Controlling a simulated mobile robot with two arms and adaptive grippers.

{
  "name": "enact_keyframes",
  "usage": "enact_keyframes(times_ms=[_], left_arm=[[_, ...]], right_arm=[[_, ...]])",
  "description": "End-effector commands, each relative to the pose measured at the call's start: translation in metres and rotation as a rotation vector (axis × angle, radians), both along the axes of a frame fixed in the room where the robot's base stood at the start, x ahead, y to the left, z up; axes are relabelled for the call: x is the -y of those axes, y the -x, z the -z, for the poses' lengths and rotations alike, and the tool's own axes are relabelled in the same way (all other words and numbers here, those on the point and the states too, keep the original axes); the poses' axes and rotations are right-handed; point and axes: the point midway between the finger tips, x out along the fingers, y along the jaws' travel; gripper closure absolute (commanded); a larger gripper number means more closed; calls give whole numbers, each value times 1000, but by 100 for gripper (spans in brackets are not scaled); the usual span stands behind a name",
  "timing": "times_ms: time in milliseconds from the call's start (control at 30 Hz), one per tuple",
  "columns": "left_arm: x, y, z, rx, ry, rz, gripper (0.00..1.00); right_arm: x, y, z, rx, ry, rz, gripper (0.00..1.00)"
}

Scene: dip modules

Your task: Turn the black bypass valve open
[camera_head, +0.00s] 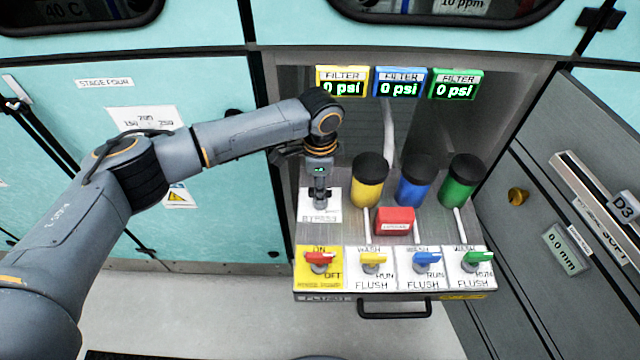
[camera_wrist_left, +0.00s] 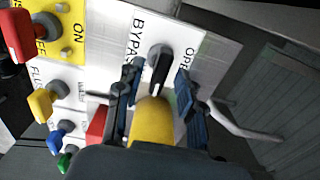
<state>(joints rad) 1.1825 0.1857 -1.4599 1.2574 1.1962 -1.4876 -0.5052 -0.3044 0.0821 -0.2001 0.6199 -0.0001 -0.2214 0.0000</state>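The black bypass valve (camera_wrist_left: 158,66) is a knob on a white plate (camera_wrist_left: 200,30) marked BYPASS and, partly cut off, "OPE…". In the left wrist view its handle runs roughly top to bottom, between the two words. My left gripper (camera_wrist_left: 158,88) is open, with one blue-padded finger on each side of the handle. There seem to be gaps between the pads and the handle; contact is not clear. In the head view my left gripper (camera_head: 320,190) points down over the BYPASS plate (camera_head: 320,217) and hides most of the knob. My right gripper is not in view.
Yellow (camera_head: 369,180), blue (camera_head: 413,180) and green (camera_head: 460,180) filter canisters stand right of the gripper, the yellow one closest. A red box (camera_head: 394,221) lies in front of them. A red-handled switch (camera_head: 320,260) and coloured flush valves (camera_head: 375,262) line the drawer's front.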

Motion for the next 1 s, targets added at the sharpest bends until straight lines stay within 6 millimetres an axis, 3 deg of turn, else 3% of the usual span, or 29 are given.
enact_keyframes(times_ms=[33,200,567,1000], left_arm=[[0,0,0,0,0,0,70],[0,0,0,0,0,0,100],[1,0,-3,-1,2,-30,100],[1,2,-7,-7,1,-330,100]], right_arm=[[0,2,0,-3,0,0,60],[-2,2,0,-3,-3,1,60],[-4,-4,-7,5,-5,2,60],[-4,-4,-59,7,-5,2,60]])
